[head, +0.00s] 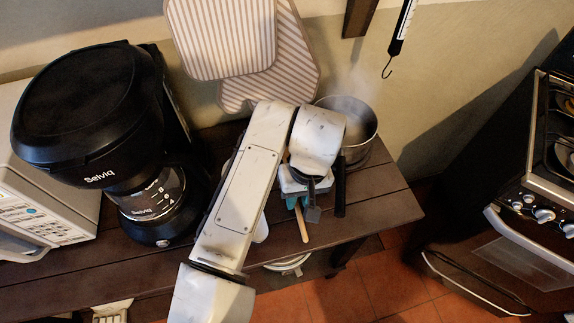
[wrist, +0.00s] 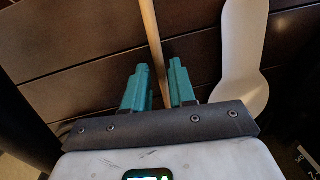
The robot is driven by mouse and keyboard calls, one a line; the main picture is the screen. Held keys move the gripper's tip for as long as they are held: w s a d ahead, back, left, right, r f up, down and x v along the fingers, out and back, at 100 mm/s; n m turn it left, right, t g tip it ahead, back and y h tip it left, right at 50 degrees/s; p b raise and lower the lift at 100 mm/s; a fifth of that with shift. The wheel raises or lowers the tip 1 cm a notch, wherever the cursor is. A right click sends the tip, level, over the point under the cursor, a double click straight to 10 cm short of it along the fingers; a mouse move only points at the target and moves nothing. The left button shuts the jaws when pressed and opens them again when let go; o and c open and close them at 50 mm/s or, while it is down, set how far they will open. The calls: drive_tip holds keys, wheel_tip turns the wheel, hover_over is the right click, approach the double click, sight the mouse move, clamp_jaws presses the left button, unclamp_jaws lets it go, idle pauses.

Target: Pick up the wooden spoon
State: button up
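The wooden spoon (wrist: 151,35) shows as a thin, pale wooden handle over the dark table in the wrist view. In the head view, the end of its handle (head: 302,224) sticks out below my gripper, and the rest is hidden behind my arm. My gripper (wrist: 159,84) is open, with its two teal fingers on either side of the handle and a small gap showing between them and the wood. In the head view, my gripper (head: 298,201) is over the table, in front of the pot, mostly covered by my wrist.
A white utensil (wrist: 241,60) lies close to the right of my fingers. A steaming metal pot (head: 362,120) with a dark handle (head: 340,190) stands behind my wrist. A black coffee maker (head: 90,110) stands left. The dark table's (head: 385,205) right end is bare; a stove (head: 520,215) stands beyond.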

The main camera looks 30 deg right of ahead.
drive_tip(key=shift+f, duration=0.4)
clamp_jaws()
drive_tip(key=shift+r, duration=0.1)
